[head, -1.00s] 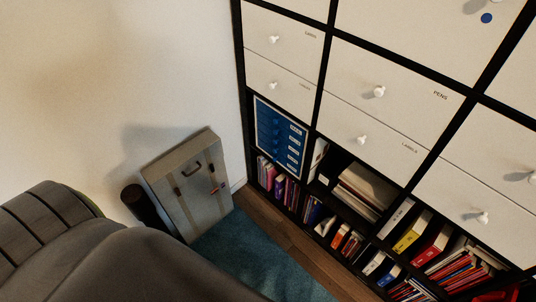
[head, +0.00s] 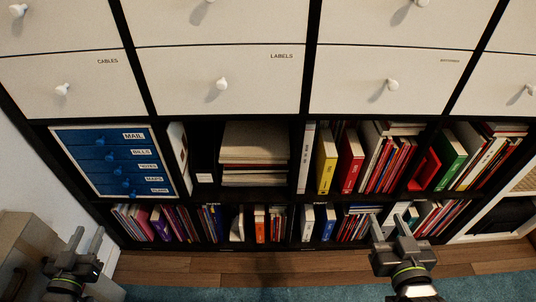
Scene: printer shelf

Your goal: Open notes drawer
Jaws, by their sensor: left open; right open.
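The notes drawer (head: 133,167) is one of several blue drawers in a small blue unit with a pale frame, set in a cubby at the left of the black shelf. Its white label reads like "NOTES", and it has a small blue knob. It looks shut, between the drawers labelled bills (head: 124,154) and maps (head: 137,179). My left gripper (head: 87,241) is open and empty, low at the left, below the blue unit and apart from it. My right gripper (head: 389,228) is open and empty, low at the right, in front of the lower book row.
White drawers with white knobs, such as the cables drawer (head: 70,84) and labels drawer (head: 219,80), fill the shelf above. Books and binders (head: 350,160) fill the cubbies to the right. A grey case (head: 28,250) stands at lower left. Wooden floor (head: 240,265) and teal rug lie in front.

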